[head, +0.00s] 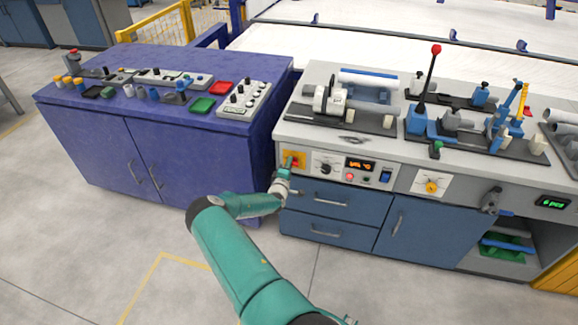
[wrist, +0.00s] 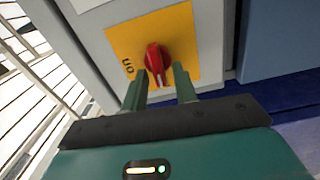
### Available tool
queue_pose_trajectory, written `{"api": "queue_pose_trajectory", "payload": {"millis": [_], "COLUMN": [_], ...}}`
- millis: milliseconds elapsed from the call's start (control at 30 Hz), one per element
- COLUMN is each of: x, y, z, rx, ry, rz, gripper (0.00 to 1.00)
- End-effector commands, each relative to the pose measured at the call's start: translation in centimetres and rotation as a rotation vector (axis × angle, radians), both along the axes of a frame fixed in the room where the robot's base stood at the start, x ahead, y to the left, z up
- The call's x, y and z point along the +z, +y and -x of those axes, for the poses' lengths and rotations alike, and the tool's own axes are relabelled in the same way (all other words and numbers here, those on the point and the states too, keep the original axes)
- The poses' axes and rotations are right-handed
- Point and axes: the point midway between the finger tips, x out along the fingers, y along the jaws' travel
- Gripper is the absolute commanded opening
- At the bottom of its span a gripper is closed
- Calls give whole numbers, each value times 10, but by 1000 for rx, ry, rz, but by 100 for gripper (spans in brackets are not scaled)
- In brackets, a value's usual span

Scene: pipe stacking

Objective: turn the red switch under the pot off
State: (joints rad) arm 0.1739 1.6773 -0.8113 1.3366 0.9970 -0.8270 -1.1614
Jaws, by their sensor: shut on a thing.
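The red switch (wrist: 153,57) is a rotary knob on a yellow plate (wrist: 185,25) with dark lettering at its lower left in the wrist view. In the head view the yellow plate (head: 300,163) sits at the left end of the grey bench's front panel. My gripper (wrist: 159,73) has one finger on each side of the knob and is shut on it. In the head view my gripper (head: 285,173) reaches the plate from below and hides part of it. I see no clear pot above the switch.
A control panel with an orange display (head: 360,165) is right of the switch. Blue drawers (head: 330,198) lie below. A purple cabinet (head: 200,145) with buttons and levers on top stands close on the left. Clamps and a red-knobbed lever (head: 435,49) stand on the bench.

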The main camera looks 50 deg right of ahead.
Motion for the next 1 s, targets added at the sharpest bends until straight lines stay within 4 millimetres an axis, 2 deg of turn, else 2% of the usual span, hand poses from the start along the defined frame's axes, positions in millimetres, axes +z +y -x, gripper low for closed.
{"api": "queue_pose_trajectory", "payload": {"millis": [667,700,1000], "x": [-2,-2,-1], "y": [0,0,1], "z": [1,1,1], "rx": [-2,-2,-1], "ry": [70,69,67], "rz": [28,27,28], "gripper": [6,32,34]}}
